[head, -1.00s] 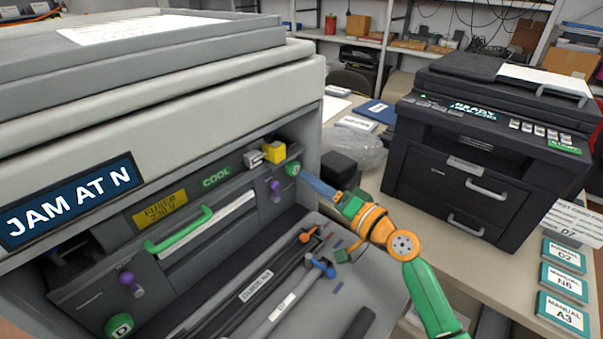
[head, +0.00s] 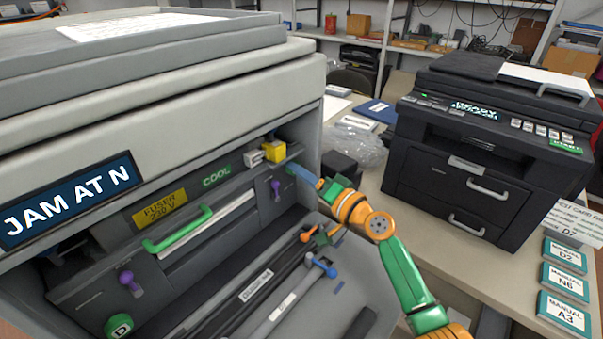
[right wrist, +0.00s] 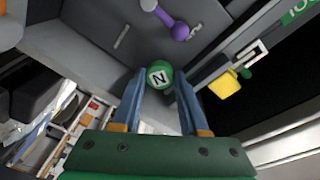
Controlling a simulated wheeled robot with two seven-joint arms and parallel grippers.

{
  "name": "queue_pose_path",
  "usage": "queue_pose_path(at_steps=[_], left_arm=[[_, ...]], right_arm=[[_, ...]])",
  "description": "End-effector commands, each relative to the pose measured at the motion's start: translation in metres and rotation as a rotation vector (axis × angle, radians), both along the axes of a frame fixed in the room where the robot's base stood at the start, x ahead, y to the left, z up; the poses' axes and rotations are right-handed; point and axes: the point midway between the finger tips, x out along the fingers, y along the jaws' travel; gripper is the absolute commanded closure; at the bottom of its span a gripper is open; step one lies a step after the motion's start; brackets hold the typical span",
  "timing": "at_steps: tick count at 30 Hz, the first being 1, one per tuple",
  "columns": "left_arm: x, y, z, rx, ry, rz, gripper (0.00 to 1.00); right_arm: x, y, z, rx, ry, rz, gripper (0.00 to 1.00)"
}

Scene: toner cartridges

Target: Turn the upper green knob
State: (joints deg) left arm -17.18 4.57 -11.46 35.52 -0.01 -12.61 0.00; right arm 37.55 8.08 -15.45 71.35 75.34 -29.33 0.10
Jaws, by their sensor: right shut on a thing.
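The upper green knob (right wrist: 159,75) is round, with a letter on its face that looks like N. In the right wrist view it sits between the two blue fingers of my right gripper (right wrist: 157,88), which is shut on it. In the head view my right gripper (head: 296,171) reaches in from the right to the upper right corner of the printer's open bay, and its fingers mostly hide the knob. A lower green knob marked D (head: 119,325) is at the bay's lower left. My left gripper is not in view.
A yellow block (head: 274,151) is just left of my fingers. Purple levers (head: 277,188), a green handle (head: 180,230) and a fuser label (head: 160,208) are on the bay panel. Rods with orange and blue ends lie below. A black printer (head: 485,150) stands to the right.

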Motion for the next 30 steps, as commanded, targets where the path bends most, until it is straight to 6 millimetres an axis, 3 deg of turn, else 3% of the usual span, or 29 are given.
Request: queue_pose_path(at_steps=[30], left_arm=[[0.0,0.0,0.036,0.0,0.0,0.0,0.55]], right_arm=[[0.0,-0.001,0.004,0.397,0.398,-0.001,1.0]])
